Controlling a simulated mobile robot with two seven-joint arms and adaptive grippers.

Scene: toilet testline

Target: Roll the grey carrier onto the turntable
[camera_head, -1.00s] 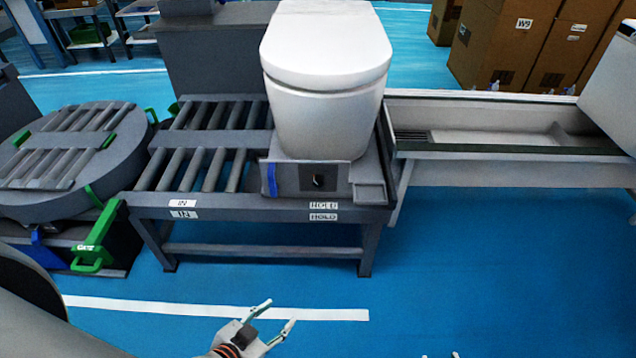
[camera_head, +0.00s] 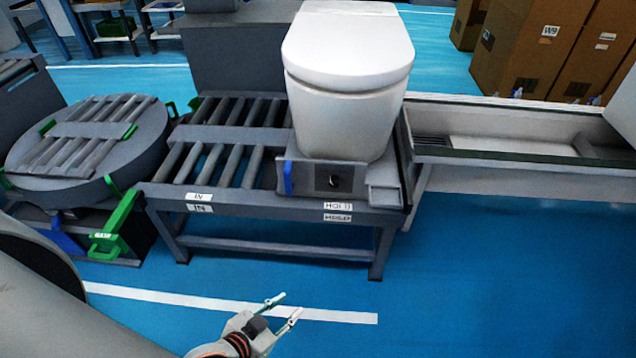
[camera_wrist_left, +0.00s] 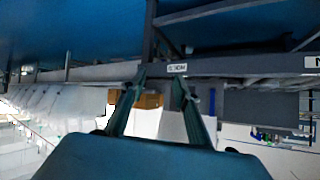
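The grey carrier (camera_head: 310,177) sits at the right end of the roller conveyor (camera_head: 205,167), over the HOLD labels, with a white toilet (camera_head: 345,85) upright on it. Its front has a dark knob and a blue strip. The round grey turntable (camera_head: 75,190), with rollers and green stops on top, stands left of the conveyor. My left gripper (camera_head: 285,307) is open and empty, in front of and below the conveyor. Its two fingers also show apart in the left wrist view (camera_wrist_left: 160,85). My right gripper is not seen.
A green handle (camera_head: 110,240) sticks out at the turntable's front right. A pale trough (camera_head: 510,135) adjoins the conveyor's right side. Cardboard boxes (camera_head: 535,50) stand at the back right. The blue floor in front of the conveyor is clear.

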